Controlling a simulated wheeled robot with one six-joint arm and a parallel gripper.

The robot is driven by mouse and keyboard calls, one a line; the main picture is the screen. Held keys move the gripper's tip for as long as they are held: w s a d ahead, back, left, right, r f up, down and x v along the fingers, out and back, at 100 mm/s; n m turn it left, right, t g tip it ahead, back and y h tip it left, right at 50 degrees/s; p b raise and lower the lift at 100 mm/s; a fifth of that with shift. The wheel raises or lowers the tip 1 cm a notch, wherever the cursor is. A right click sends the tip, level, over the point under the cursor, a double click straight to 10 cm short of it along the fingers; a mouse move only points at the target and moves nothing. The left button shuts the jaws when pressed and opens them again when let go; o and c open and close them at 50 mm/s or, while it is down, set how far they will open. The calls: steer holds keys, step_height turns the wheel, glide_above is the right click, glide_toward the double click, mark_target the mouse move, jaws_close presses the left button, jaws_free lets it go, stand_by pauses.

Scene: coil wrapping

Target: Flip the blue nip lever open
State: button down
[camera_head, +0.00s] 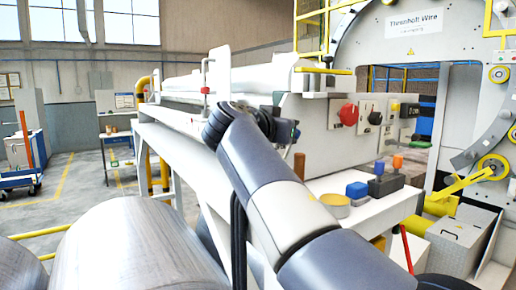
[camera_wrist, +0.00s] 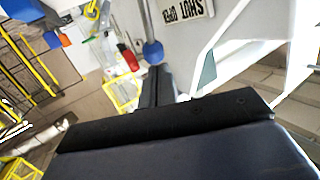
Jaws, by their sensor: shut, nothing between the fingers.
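The blue nip lever shows in the wrist view as a grey rod ending in a round blue knob (camera_wrist: 153,52). A label plate (camera_wrist: 187,10), upside down with OPEN and SHUT on it, sits on the light panel beside the rod. My gripper (camera_wrist: 158,72) is shut and empty, its dark fingertips just below the knob in the picture. I cannot tell whether they touch it. In the head view my gripper (camera_head: 287,130) is a dark shape by the white machine, partly hidden by my arm. I cannot make out the lever there.
The white machine body (camera_head: 328,118) carries a red knob (camera_head: 348,114) and other controls. Below, a shelf holds a blue block (camera_head: 357,190), a yellow round dish (camera_head: 335,204) and a dark box with knobs (camera_head: 385,184). A large metal coil (camera_head: 140,250) stands front left.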

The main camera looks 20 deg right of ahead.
steer(key=shift+w+d+m+g+y, duration=0.2)
steer(key=shift+d+y, duration=0.1)
steer(key=shift+d, duration=0.2)
steer(key=shift+w+d+m+g+y, duration=0.1)
steer(key=shift+d+g+y, duration=0.15)
steer(key=shift+d, duration=0.2)
steer(key=shift+s+d+r, duration=0.1)
steer(key=shift+r, duration=0.05)
